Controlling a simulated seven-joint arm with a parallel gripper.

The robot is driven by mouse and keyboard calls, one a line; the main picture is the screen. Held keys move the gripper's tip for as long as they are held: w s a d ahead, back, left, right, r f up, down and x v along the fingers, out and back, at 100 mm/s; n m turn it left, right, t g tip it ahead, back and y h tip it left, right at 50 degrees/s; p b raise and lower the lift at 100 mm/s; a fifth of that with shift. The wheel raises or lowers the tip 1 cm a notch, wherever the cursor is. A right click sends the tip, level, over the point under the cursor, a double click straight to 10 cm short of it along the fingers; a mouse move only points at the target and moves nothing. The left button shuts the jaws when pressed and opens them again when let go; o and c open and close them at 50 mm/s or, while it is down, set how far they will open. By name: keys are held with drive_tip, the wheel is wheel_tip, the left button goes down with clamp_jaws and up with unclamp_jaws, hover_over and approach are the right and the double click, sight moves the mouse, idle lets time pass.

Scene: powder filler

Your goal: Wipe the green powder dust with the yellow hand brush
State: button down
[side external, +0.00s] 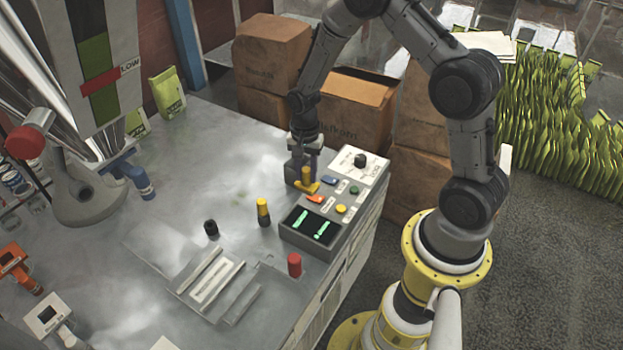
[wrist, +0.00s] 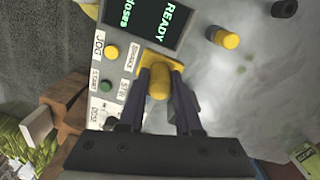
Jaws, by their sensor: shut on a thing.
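The yellow hand brush (side external: 307,185) is at my gripper's fingertips, beside the control panel on the grey metal table. In the wrist view its round yellow handle (wrist: 158,84) stands between my two fingers, above a flat yellow base (wrist: 174,66). My gripper (side external: 303,176) points down and is shut on the brush. The brush is low, close to the tabletop; I cannot tell whether it touches. A faint green smudge, likely the powder dust (side external: 241,194), lies on the table left of the brush. In the wrist view a small green patch (wrist: 241,70) shows right of the brush.
The control panel (side external: 358,192) with coloured buttons and a screen (wrist: 157,22) reading READY is close beside my gripper. A black-and-yellow post (side external: 263,212), a black knob (side external: 211,229) and a red cylinder (side external: 294,264) stand in front.

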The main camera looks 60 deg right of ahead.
drive_tip(key=w+a+f, duration=0.1)
drive_tip(key=w+f, duration=0.2)
drive_tip(key=w, duration=1.8)
drive_tip(key=shift+w+a+f, duration=0.1)
drive_tip(key=shift+a+f, duration=0.2)
drive_tip(key=shift+f, duration=1.35)
drive_tip(key=shift+w+a+f, duration=0.1)
drive_tip(key=shift+a+f, duration=0.15)
drive_tip(key=shift+f, duration=1.4)
drive_tip(key=shift+w+a+f, duration=0.1)
drive_tip(key=shift+a+f, duration=0.2)
drive_tip(key=shift+f, duration=1.35)
drive_tip(key=shift+w+f, duration=0.4)
drive_tip(key=shift+f, duration=0.4)
drive_tip(key=shift+w, duration=1.65)
drive_tip(key=shift+a, duration=0.75)
drive_tip(key=shift+s+a, duration=0.1)
drive_tip(key=shift+s, duration=2.15)
drive_tip(key=shift+w+a, duration=0.1)
drive_tip(key=shift+a, duration=0.75)
drive_tip(key=shift+w+d, duration=0.1)
drive_tip(key=shift+w, duration=2.05)
wheel_tip(320, 180, up, 8)
